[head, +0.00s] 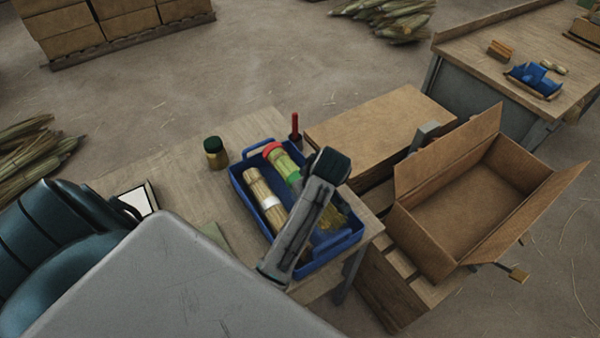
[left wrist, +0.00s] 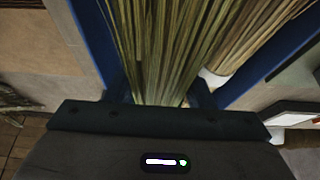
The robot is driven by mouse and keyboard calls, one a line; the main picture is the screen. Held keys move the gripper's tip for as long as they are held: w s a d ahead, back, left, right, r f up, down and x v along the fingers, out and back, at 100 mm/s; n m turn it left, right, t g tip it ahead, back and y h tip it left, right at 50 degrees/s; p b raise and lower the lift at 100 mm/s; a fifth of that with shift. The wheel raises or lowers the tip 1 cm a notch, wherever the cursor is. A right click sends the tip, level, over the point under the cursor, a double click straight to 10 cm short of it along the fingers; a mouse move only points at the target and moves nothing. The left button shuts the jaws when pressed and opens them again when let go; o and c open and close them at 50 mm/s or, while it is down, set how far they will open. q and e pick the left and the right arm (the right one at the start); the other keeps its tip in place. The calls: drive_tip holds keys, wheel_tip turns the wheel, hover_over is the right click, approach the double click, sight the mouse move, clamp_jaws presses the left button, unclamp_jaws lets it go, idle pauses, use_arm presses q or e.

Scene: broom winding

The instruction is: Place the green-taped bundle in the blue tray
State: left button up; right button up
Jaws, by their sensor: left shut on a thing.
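The blue tray (head: 340,246) sits on the wooden table. Its side walls also show in the left wrist view (left wrist: 92,38). The green-taped bundle (head: 291,173) lies slanted inside the tray outline, with a red band at its upper-left end. Its straw fans out in the left wrist view (left wrist: 160,45). My left gripper (head: 313,176) is over the tray, shut on this bundle; my arm hides its middle. Whether the bundle touches the tray floor I cannot tell. A white-taped bundle (head: 264,196) lies beside it in the tray. My right gripper is not in view.
A dark jar (head: 215,152) and a red upright tool (head: 295,131) stand by the tray's far side. A white pad (head: 139,200) lies at left. An open cardboard box (head: 460,205) and a closed carton (head: 380,125) are to the right. The table left of the jar is clear.

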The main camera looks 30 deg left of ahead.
use_arm(q)
drive_tip(key=shift+f, duration=0.7)
wheel_tip(320, 180, down, 4)
drive_tip(key=shift+r+p, duration=0.1)
drive_tip(key=shift+p, duration=0.45)
drive_tip(key=shift+f, duration=0.5)
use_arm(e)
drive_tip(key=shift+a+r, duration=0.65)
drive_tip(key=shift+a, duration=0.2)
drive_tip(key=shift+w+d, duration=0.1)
use_arm(q)
drive_tip(key=o, duration=1)
drive_tip(key=shift+f, duration=0.1)
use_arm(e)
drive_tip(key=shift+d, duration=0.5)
